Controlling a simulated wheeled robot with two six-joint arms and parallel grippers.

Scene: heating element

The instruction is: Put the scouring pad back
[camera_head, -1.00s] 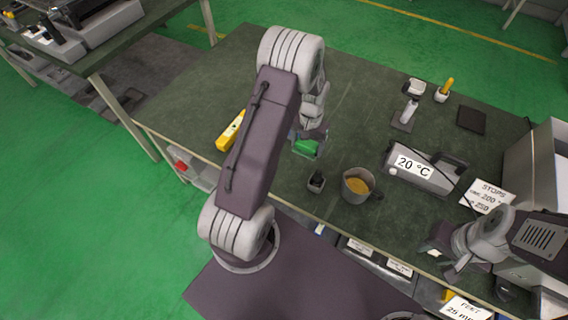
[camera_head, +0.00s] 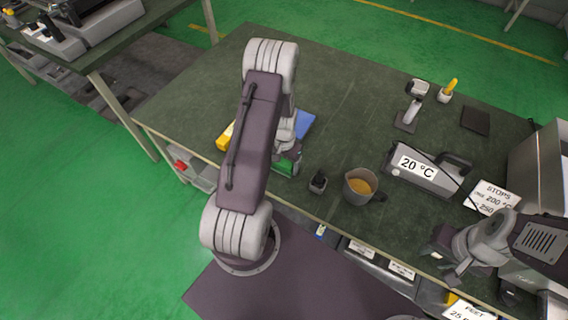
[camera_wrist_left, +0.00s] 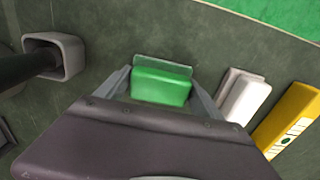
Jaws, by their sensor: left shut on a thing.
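The green scouring pad (camera_head: 284,167) is held in my left gripper (camera_head: 287,163), near the table's front edge. In the left wrist view the green pad (camera_wrist_left: 160,86) sits between the two fingers of the left gripper (camera_wrist_left: 161,92), with a pale greenish strip along its far side. Whether it touches the tabletop I cannot tell. My right gripper (camera_head: 443,262) is at the lower right over the table's front edge, away from the pad; its jaws are too small to read.
A dark square holder (camera_head: 318,182) and a mug of yellow contents (camera_head: 360,185) stand right of the pad. A yellow bar (camera_head: 226,138) and blue item (camera_head: 306,122) lie near my left arm. A grey-white block (camera_wrist_left: 245,96) is close right of the gripper. The table's back middle is clear.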

